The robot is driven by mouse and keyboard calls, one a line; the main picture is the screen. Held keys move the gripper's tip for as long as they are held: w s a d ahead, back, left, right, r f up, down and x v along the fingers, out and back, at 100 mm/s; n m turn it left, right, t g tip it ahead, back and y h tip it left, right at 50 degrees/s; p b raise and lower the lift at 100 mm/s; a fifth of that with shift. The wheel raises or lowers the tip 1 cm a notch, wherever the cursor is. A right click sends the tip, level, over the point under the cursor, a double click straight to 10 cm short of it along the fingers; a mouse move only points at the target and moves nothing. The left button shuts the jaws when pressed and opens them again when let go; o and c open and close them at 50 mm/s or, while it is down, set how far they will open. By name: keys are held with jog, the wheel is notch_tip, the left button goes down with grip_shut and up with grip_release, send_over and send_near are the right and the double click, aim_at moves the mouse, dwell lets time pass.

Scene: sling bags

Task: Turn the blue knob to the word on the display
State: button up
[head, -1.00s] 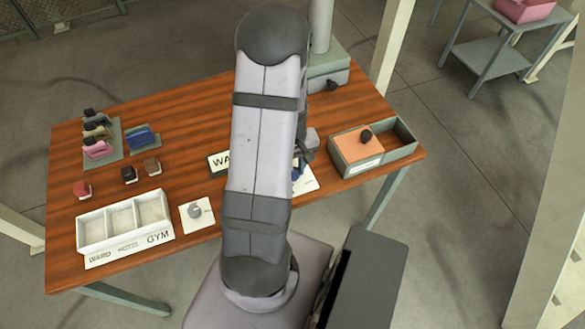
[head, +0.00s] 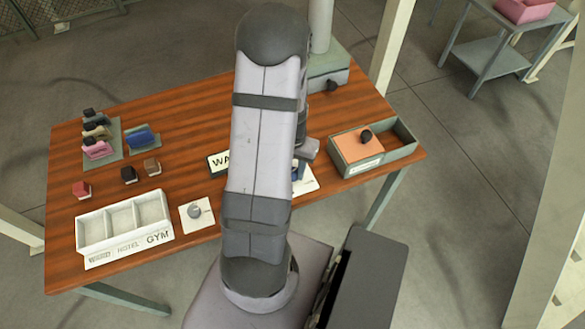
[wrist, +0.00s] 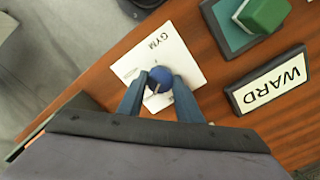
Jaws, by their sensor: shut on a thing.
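The blue knob (wrist: 158,77) sits on a white plate (wrist: 187,52) in the wrist view. The word GYM is printed on the plate; other lettering is hard to read or hidden. A pale pointer line on the knob runs toward the bottom of the picture, toward my gripper. My gripper (wrist: 158,84) is shut on the knob, one finger on each side. The display (wrist: 268,82) stands beside the plate and reads WARD. In the head view my arm covers part of the display (head: 216,162) and most of the knob and plate.
A green block (wrist: 262,14) on a grey-green base is close to the display. In the head view, a white three-part tray (head: 80,232) and a grey dial on a card (head: 186,222) lie left. A grey-green box (head: 400,133) with an orange lid stands right.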

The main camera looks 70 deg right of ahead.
dwell(0.4)
jog(key=o, duration=1)
jog(key=shift+o, duration=0.2)
jog(key=shift+r+b, duration=0.85)
jog(key=shift+r, duration=2.85)
